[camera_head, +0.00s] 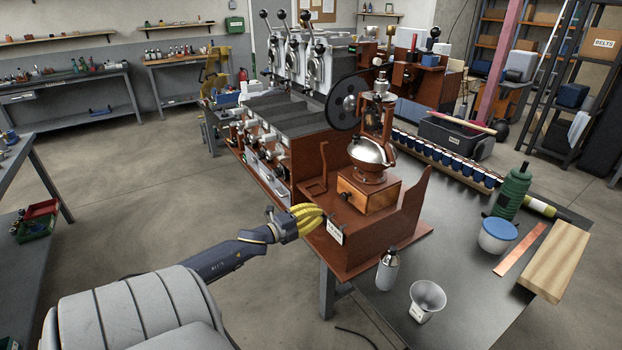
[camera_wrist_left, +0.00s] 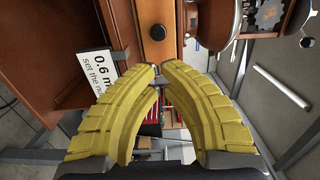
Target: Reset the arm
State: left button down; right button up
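My left gripper (camera_head: 321,214) reaches in from the lower left in the head view, beside the front left corner of the wooden coffee grinder stand (camera_head: 361,247). Its ribbed yellow fingers also show in the left wrist view (camera_wrist_left: 160,69). They bow outward and their tips come together, with nothing seen held between them. A white label card (camera_head: 335,232) on the stand is just right of the fingertips; it shows in the wrist view (camera_wrist_left: 97,70) with "0.6 m" on it. My right gripper is not in view.
The grinder's drawer box (camera_head: 368,193) and metal bowl (camera_head: 372,153) stand behind the gripper. Open floor lies left of the arm.

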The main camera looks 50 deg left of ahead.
pick_arm(q)
jog(key=shift+s+a, duration=0.1)
jog(key=shift+s, duration=0.95)
